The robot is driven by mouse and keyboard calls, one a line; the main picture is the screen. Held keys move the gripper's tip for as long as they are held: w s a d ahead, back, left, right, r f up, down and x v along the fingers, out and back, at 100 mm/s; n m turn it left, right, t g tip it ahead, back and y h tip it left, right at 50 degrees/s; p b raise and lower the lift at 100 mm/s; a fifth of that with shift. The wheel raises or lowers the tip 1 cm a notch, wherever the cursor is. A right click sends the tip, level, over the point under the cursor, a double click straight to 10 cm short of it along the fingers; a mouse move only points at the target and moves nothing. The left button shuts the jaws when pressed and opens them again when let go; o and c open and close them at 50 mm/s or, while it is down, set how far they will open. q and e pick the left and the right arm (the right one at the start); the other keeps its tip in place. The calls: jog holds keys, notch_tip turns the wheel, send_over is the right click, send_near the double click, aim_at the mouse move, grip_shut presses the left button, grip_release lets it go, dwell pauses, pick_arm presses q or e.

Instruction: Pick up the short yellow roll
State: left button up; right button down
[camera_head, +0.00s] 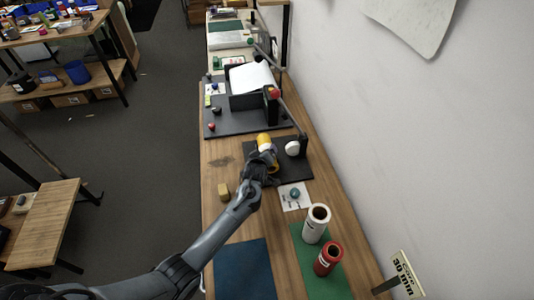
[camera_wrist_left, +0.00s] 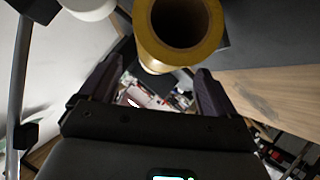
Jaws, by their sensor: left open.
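The short yellow roll (camera_head: 264,140) is at the left side of a dark stand on the long bench, just beyond my left gripper (camera_head: 266,162). In the left wrist view its end with the hollow core (camera_wrist_left: 150,42) faces the camera. There my left gripper (camera_wrist_left: 155,85) is open, with a finger low on either side of the roll. I cannot tell whether the fingers touch it. The hand hides part of the roll in the head view.
The dark stand (camera_head: 284,174) carries a white round end (camera_head: 293,148). A white roll (camera_head: 316,224) and a red roll (camera_head: 328,259) stand on a green mat (camera_head: 301,262) at the near right. A tan block (camera_head: 223,191) lies left of my arm. The wall bounds the bench's right side.

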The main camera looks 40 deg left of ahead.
pick_arm(q)
jog(key=shift+x, duration=1.35)
jog(key=shift+c, duration=0.2)
jog(key=shift+r, duration=0.1)
jog(key=c, duration=1.5)
